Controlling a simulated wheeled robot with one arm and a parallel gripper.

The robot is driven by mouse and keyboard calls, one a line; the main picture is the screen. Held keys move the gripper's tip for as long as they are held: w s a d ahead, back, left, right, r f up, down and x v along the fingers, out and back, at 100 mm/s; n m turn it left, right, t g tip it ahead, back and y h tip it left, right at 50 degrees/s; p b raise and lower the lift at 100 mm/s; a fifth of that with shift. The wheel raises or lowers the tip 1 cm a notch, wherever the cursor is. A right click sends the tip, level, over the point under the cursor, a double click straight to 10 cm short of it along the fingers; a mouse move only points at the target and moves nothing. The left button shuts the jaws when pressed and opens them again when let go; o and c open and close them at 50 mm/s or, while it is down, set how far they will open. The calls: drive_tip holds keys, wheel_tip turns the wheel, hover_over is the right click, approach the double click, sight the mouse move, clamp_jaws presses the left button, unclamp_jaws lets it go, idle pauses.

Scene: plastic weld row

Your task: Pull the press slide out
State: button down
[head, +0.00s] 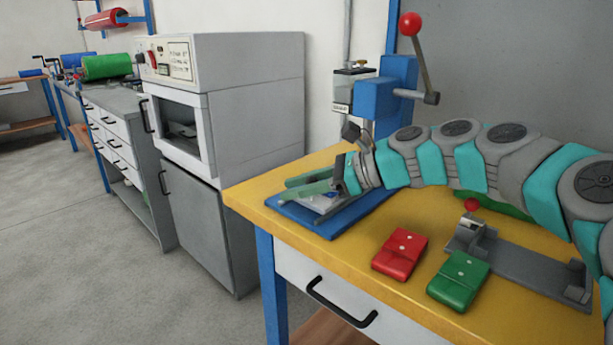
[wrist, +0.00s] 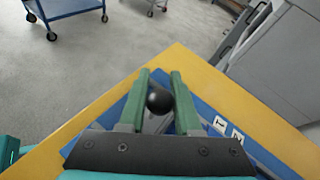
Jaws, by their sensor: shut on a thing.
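The blue press (head: 385,95) stands at the back of the yellow bench, with a red-balled lever on top. Its low blue base plate (head: 325,222) reaches toward the bench's left corner; the plate also shows in the wrist view (wrist: 208,97). A grey slide piece (head: 322,204) lies over the plate, partly hidden by my gripper. My gripper (head: 286,190) is low over the plate. In the wrist view its green fingers (wrist: 160,78) are shut on a black ball knob (wrist: 158,101), which sits between them. How the knob joins the slide is hidden.
A red block (head: 400,253) and a green block (head: 458,280) lie on the yellow bench (head: 360,282) near the front. A grey fixture (head: 525,265) with a red knob is to the right. A grey oven cabinet (head: 245,115) stands left.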

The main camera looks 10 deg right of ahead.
drive_tip(key=shift+s+a+r+p, duration=0.1)
drive_tip(key=shift+s+a+p, duration=0.05)
drive_tip(key=shift+s+a, duration=0.45)
drive_tip(key=shift+s+a+r+p, duration=0.15)
drive_tip(key=shift+s+a, duration=0.2)
drive_tip(key=shift+a, duration=0.35)
drive_tip(key=shift+f, duration=0.15)
drive_tip(key=c, duration=0.6)
unclamp_jaws()
drive_tip(key=shift+s+a, duration=0.1)
drive_tip(key=v, duration=0.7)
drive_tip(key=shift+d+b, duration=0.25)
drive_tip(key=shift+b, duration=0.1)
drive_tip(key=shift+s+d, duration=0.1)
drive_tip(key=shift+d, duration=0.05)
